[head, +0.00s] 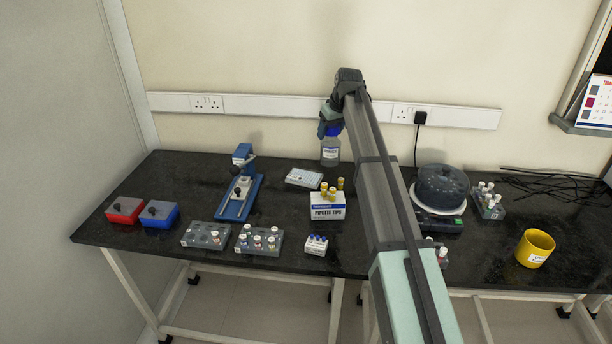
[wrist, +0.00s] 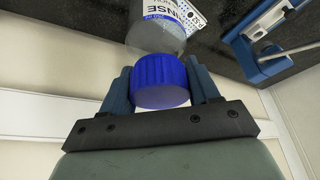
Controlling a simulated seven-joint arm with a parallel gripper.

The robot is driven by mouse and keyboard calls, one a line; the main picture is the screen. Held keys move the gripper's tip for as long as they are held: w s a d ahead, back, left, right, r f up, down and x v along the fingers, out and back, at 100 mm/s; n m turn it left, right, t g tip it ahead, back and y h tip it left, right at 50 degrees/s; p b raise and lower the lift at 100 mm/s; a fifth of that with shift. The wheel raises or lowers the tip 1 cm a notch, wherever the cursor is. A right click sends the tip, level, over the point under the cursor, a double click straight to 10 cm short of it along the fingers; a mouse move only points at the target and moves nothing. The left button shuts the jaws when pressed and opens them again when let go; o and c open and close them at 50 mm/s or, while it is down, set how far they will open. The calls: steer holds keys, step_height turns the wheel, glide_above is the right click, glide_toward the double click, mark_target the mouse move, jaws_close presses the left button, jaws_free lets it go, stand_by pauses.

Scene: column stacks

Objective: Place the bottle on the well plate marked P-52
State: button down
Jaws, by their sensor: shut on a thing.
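The bottle (head: 331,152) is clear with a blue cap and a white label, and it is upright near the back edge of the bench. My gripper (head: 331,124) is above it, shut on the blue cap. The wrist view shows the fingers (wrist: 160,88) on both sides of the cap and the bottle (wrist: 168,38) beyond. I cannot tell whether its base touches the bench. A pale well plate (head: 304,178) lies in front and to the left of the bottle. Part of a plate (wrist: 197,14) shows beside the bottle in the wrist view. Its marking is too small to read.
A pipette tips box (head: 327,208) with yellow-capped vials stands in front of the plate. A blue-based device (head: 240,190) is to its left. Vial racks (head: 260,242) line the front. A domed centrifuge (head: 441,188) and a yellow mug (head: 535,248) are right.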

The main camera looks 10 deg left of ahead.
steer(key=w+a, duration=0.5)
steer(key=a, duration=0.5)
step_height(320, 180, down, 9)
steer(key=shift+d+m, duration=0.25)
steer(key=shift+m, duration=0.05)
steer(key=shift+s+f, duration=0.15)
steer(key=shift+f, duration=0.05)
steer(key=shift+c, duration=1.3)
jaws_free()
steer(key=v, duration=1.2)
steer(key=shift+r, duration=0.1)
